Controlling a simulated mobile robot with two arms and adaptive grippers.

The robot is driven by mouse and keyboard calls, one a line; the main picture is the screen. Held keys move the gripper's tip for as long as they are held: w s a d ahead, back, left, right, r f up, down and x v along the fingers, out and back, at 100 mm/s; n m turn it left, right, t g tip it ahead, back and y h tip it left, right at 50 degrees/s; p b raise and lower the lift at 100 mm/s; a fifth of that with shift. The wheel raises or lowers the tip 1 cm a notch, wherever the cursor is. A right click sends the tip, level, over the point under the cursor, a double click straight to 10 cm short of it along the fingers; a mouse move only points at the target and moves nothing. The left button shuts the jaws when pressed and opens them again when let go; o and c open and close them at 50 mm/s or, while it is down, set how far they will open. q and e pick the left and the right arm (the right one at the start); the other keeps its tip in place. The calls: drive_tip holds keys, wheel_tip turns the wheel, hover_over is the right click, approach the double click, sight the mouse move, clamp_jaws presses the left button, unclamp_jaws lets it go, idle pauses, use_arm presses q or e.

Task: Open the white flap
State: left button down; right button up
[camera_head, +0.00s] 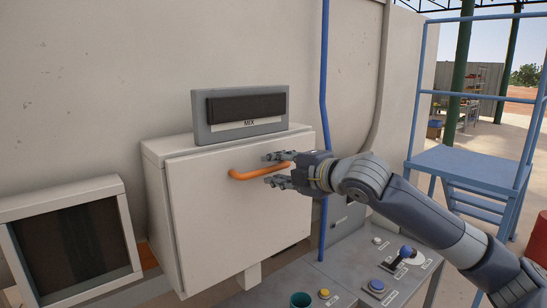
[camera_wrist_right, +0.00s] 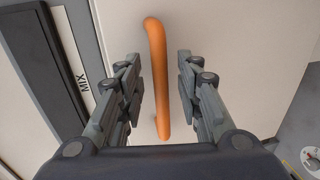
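The white flap (camera_head: 215,215) is the front of a box on the wall and looks shut. An orange bar handle (camera_head: 245,174) runs across its upper part. My right gripper (camera_head: 266,169) comes in from the right, open, with one finger above the handle's right part and one below. In the right wrist view, the orange handle (camera_wrist_right: 156,75) lies between the two open fingers (camera_wrist_right: 159,80), with a visible gap on each side. The flap's pale surface (camera_wrist_right: 230,35) is behind it. My left gripper is in neither view.
A grey unit labelled MIX (camera_head: 240,114) sits above the box. A dark-screened monitor (camera_head: 75,245) stands at left. A control panel (camera_head: 345,262) with buttons and a lever lies below right. A blue pipe (camera_head: 324,75) runs down the wall; a blue metal stand (camera_head: 470,168) is at right.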

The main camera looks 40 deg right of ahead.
drive_tip(key=shift+x, duration=0.75)
drive_tip(key=shift+a, duration=0.1)
clamp_jaws()
drive_tip(key=shift+f, duration=0.15)
